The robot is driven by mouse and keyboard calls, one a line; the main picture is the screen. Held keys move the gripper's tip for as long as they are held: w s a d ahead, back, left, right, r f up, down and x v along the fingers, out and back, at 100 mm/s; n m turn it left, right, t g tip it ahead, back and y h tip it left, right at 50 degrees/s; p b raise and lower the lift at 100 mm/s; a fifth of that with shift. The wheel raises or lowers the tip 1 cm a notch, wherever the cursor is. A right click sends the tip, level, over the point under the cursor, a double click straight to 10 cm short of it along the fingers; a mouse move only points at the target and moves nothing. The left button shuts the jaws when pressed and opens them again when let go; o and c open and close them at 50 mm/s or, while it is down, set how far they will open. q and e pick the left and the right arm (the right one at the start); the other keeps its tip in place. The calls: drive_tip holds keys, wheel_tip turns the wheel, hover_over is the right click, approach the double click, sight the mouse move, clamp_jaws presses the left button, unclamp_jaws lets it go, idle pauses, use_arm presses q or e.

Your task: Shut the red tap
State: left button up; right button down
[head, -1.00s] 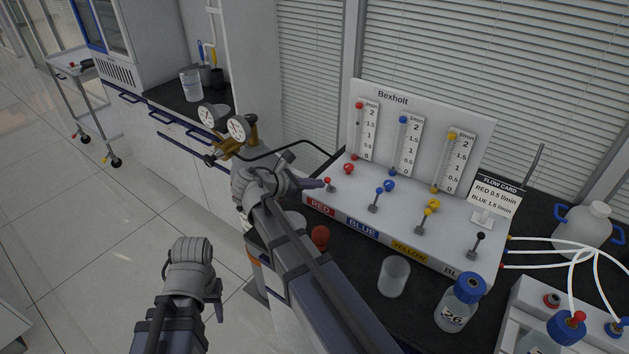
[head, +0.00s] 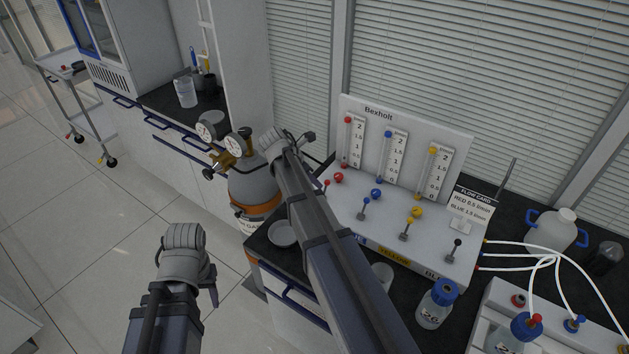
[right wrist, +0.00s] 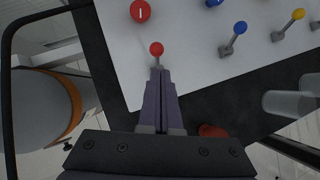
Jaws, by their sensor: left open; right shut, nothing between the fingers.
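The red tap (head: 326,182) is a small lever with a red ball on the left end of the white Bexholt panel (head: 385,222). In the right wrist view its red ball (right wrist: 156,49) stands just beyond my fingertips; its lower stem and base are partly hidden there. My right gripper (head: 309,137) is shut and empty, above the tap in the head view; its fingers (right wrist: 161,72) point towards the tap in the wrist view. I cannot tell whether they touch it. My left gripper (head: 213,284) is open, low at the left, away from the panel.
A round red knob (head: 338,177) sits beside the tap. Blue (head: 364,201), yellow (head: 406,225) and black (head: 457,243) levers stand to the right. A gas cylinder (head: 252,185) with gauges stands left. A blue-capped bottle (head: 436,308) and white tubes (head: 520,257) are at right.

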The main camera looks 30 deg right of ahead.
drive_tip(key=shift+r+p, duration=0.75)
drive_tip(key=shift+r, duration=0.05)
drive_tip(key=shift+a+r, duration=0.1)
drive_tip(key=w+p+v, duration=0.1)
drive_tip(key=p+v, duration=1)
drive_tip(key=v, duration=0.1)
drive_tip(key=shift+r, duration=0.5)
